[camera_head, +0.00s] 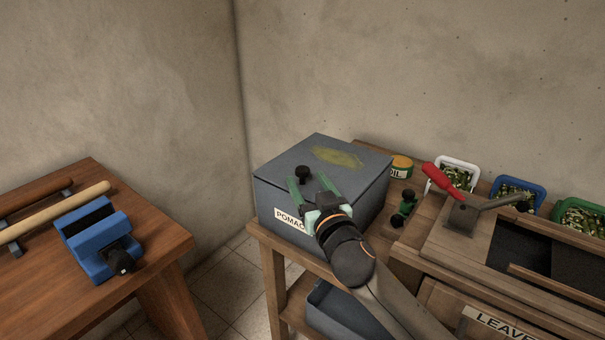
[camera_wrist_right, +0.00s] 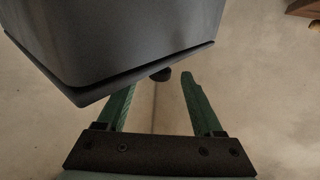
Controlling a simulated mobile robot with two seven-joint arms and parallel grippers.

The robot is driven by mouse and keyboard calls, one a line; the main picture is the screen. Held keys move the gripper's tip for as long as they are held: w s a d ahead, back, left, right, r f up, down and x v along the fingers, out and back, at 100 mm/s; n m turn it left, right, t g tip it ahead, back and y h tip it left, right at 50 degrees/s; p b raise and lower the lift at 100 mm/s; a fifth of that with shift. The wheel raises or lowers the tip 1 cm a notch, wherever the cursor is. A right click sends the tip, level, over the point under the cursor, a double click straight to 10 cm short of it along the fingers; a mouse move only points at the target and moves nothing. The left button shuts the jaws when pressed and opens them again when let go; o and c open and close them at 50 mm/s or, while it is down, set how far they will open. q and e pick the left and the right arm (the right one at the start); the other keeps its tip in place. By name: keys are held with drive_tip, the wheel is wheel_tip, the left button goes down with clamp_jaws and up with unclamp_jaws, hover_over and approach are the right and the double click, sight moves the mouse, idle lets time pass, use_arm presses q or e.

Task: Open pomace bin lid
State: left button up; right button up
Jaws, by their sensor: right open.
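The pomace bin (camera_head: 268,203) is a grey box with a label on its front, partly covered by my gripper. Its flat grey lid (camera_head: 345,180) lies shut on top, with a yellow-green smear and a black knob (camera_head: 302,172) near the front left edge. My right gripper (camera_head: 308,183) is open over the front of the lid, its green fingers pointing toward the knob. In the right wrist view, the knob (camera_wrist_right: 160,75) shows between the fingertips, near their ends, with no clear contact. My left gripper is not in view.
The bin stands on a wooden bench (camera_head: 262,236). An oil tin (camera_head: 400,165), a red-handled lever (camera_head: 437,178) and white, blue and green punnets (camera_head: 459,163) stand to the right. A separate table at left holds a blue vise (camera_head: 95,240) and wooden rollers (camera_head: 60,212).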

sight(304, 177)
drive_tip(key=shift+x, duration=2)
drive_tip(key=shift+c, duration=0.2)
clamp_jaws()
